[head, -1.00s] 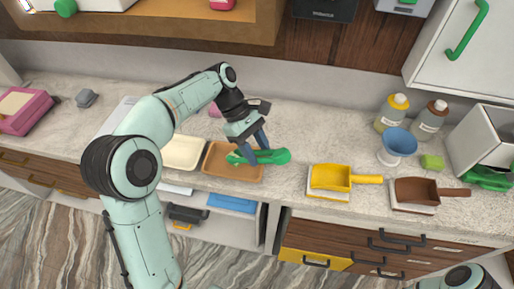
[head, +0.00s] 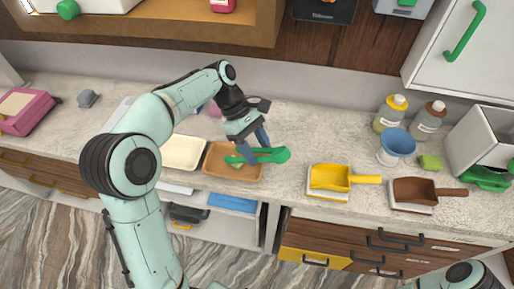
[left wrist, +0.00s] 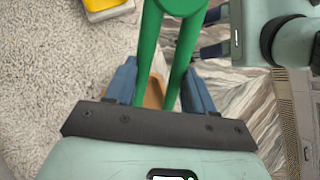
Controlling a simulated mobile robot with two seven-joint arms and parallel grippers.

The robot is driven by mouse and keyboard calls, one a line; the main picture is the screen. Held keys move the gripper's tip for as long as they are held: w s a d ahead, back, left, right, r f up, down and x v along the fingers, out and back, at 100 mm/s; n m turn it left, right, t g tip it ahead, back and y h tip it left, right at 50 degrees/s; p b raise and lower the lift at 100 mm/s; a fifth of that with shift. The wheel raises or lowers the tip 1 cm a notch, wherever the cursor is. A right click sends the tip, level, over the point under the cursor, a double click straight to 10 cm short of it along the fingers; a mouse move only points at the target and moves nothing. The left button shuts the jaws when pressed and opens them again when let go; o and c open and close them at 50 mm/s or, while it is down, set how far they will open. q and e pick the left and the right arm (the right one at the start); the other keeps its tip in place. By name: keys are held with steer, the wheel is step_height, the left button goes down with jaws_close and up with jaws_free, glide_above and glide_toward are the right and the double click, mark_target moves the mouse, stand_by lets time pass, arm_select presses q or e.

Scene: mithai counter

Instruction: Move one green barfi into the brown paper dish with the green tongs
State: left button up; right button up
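My left gripper (head: 262,147) is shut around the green tongs (head: 276,155); in the left wrist view its blue fingers flank the tongs' two green arms (left wrist: 148,45). The tongs' arms are spread, with their tips over the brown paper dish (head: 222,175). A small green piece, seemingly a green barfi (head: 237,164), shows in the dish by the tips, partly hidden by the tongs. My right gripper (left wrist: 203,35) shows in the left wrist view with its fingers apart and nothing between them.
A cream tray (head: 182,152) is left of the dish. A yellow scoop (head: 330,178) and a brown scoop (head: 415,190) lie to the right. Bottles, a blue funnel (head: 397,143) and a green block (head: 430,162) stand further right. Counter behind the scoops is clear.

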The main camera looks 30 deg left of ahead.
arm_select(q)
step_height(320, 180, up, 9)
steer(key=p, duration=0.2)
steer(key=shift+p, duration=0.35)
steer(key=shift+w, duration=0.2)
steer(key=c, duration=0.8)
arm_select(e)
steer(key=w+r, duration=0.4)
steer(key=w, duration=0.1)
steer(key=shift+r+t, duration=0.25)
steer(key=shift+t, duration=0.05)
